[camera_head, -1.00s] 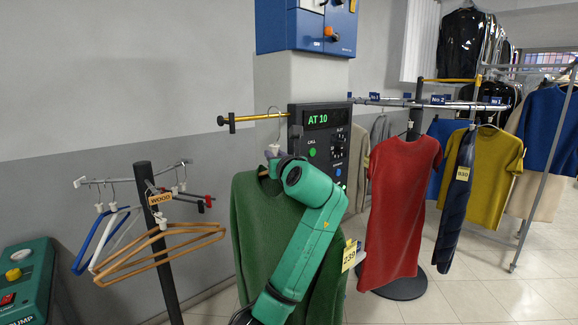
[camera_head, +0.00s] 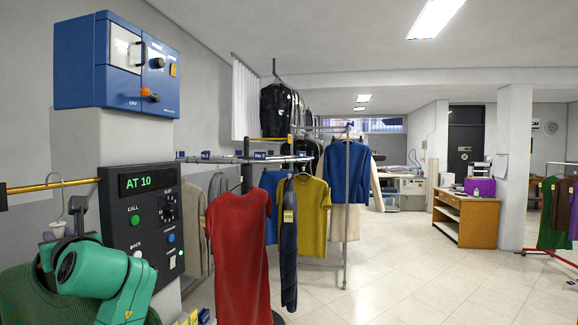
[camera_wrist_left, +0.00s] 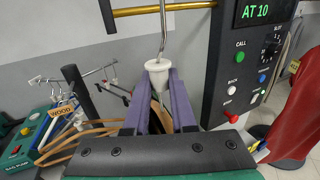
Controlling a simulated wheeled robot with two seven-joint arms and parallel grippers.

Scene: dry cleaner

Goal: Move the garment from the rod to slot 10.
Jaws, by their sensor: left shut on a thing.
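The green garment (camera_head: 25,295) hangs at the lower left of the head view, partly covered by my left arm. Its hanger hook (camera_head: 55,185) loops up at the yellow rod (camera_head: 40,186). My left gripper (camera_wrist_left: 158,88), with purple fingers, is shut on the white neck (camera_wrist_left: 157,72) of the hanger, just below the rod. In the left wrist view the hook's top is cut off. The control panel (camera_head: 142,210) beside it reads AT 10. Blue slot tags (camera_head: 206,155) run along the rail; their numbers are too small to read. My right gripper is out of view.
A red garment (camera_head: 238,250), a dark tie-like one (camera_head: 289,240) and a mustard one (camera_head: 313,215) hang from the rail. In the wrist view a hanger stand (camera_wrist_left: 80,95) and a green pump box (camera_wrist_left: 22,150) are at left.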

